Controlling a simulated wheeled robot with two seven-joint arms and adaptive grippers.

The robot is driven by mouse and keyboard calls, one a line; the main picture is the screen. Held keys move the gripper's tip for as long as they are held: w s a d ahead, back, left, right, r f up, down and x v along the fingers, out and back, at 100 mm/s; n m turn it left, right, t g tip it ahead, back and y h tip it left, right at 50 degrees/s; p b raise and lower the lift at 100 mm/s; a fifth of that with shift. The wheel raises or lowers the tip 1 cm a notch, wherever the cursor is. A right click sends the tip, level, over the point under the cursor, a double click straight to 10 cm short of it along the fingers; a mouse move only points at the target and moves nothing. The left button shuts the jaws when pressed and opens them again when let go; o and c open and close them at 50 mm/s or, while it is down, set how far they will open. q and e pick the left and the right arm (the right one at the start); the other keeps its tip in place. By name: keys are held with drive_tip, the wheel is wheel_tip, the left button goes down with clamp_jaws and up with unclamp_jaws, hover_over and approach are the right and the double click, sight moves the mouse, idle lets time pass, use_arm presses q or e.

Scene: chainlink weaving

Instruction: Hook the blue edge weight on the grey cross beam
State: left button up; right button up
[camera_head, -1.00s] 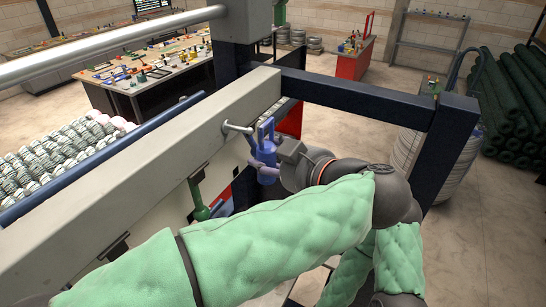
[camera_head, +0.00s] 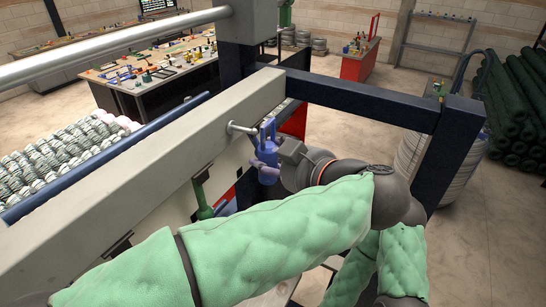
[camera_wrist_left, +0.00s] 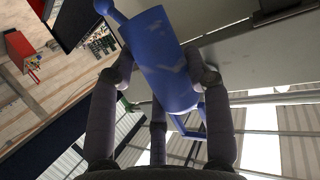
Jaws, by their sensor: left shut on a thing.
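The blue edge weight (camera_head: 268,160) is a blue cylinder with a loop on top, held upright just right of the grey cross beam (camera_head: 122,186). A pale peg (camera_head: 240,129) sticks out of the beam, and its tip appears close beside the loop. I cannot tell whether they touch. My left gripper (camera_head: 276,162) is shut on the weight. In the left wrist view the fingers (camera_wrist_left: 165,78) clasp the blue cylinder (camera_wrist_left: 160,62) from both sides. My right gripper is not in view.
A green weight (camera_head: 201,196) hangs along the beam nearer to me. A dark blue frame bar (camera_head: 360,100) and post (camera_head: 452,145) stand beyond and right of my arm. White rolls (camera_head: 65,150) lie left of the beam. Open floor shows behind.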

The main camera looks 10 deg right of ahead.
use_arm(q)
drive_tip(key=shift+a, duration=0.1)
drive_tip(key=shift+w+a, duration=0.85)
drive_tip(key=shift+a, duration=0.3)
drive_tip(key=shift+w+a, duration=0.85)
drive_tip(key=shift+a, duration=0.25)
drive_tip(key=shift+f, duration=0.85)
idle(0.4)
drive_tip(key=o, duration=1.5)
drive_tip(key=shift+o, duration=0.2)
drive_tip(key=shift+f, duration=0.1)
